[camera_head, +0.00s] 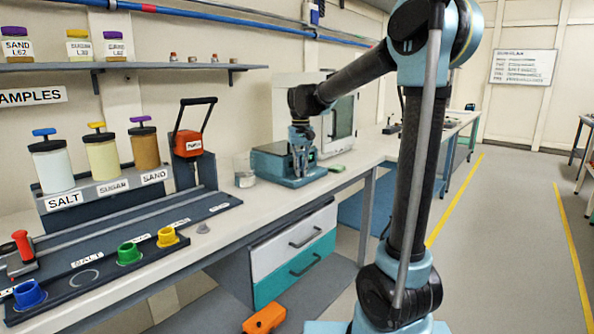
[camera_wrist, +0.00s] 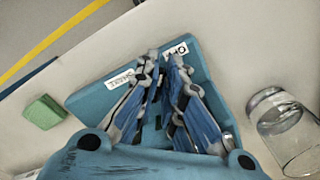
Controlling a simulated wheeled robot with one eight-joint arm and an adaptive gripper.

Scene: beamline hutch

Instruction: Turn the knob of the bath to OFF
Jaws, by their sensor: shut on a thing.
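The bath (camera_head: 264,164) is a low teal box on the bench, and in the wrist view its teal face (camera_wrist: 92,98) lies under my fingers. My gripper (camera_head: 299,140) is over the bath, and in the wrist view its two blue-and-grey fingers (camera_wrist: 164,60) come close together at the tips. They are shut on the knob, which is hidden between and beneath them. One white label (camera_wrist: 175,50), partly covered and seeming to read OFF, is beside the fingertips. A second white label (camera_wrist: 121,79) is left of the fingers; its text is hard to read.
A clear glass beaker (camera_head: 244,170) stands left of the bath; it also shows in the wrist view (camera_wrist: 285,125). A green sponge-like block (camera_head: 337,168) lies right of the bath. Bench to the right is mostly clear.

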